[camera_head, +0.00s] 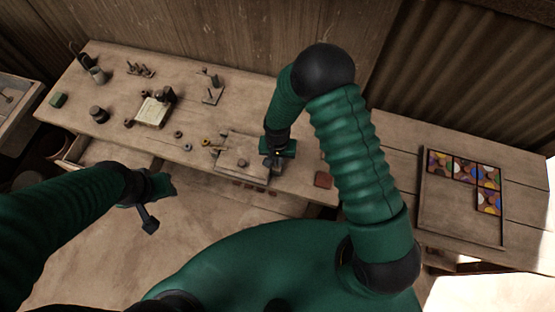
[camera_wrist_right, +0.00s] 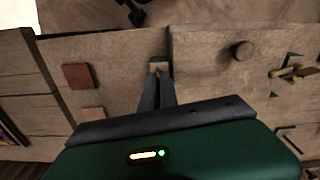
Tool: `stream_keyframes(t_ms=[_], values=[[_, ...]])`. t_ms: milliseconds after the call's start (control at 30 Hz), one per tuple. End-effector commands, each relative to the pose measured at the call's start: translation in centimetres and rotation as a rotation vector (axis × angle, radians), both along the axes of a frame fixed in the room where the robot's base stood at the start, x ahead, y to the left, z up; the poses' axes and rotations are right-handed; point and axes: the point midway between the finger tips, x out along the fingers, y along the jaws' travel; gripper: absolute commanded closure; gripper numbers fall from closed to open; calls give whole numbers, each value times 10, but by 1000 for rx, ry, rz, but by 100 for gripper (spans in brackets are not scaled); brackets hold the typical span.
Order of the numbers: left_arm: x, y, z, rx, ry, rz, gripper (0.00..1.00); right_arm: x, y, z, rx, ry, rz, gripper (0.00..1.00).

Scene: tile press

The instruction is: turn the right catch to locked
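My right gripper (camera_head: 275,160) reaches down to the right edge of the wooden press board (camera_head: 232,163). In the right wrist view its two dark fingers (camera_wrist_right: 158,76) are close together around a small pale piece (camera_wrist_right: 158,66) at the board's edge, which looks like the right catch. How the catch is turned is hidden by the fingers. A round knob (camera_wrist_right: 241,50) stands on the board, apart from the gripper. My left gripper (camera_head: 148,218) hangs in front of the bench, away from the press; its fingers are too small to read.
A reddish square tile (camera_head: 323,179) lies right of the press. Brass pieces (camera_wrist_right: 292,72) lie at the board's other side. A tray with coloured tiles (camera_head: 433,207) lies at the far right.

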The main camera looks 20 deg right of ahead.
Motion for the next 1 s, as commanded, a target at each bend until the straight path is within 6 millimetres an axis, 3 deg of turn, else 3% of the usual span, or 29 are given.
stream_keyframes(t_ms=[1000], values=[[0, 0, -21, 0, 0, 0, 64, 2, 0, 1, 0, -4, 923, 100]])
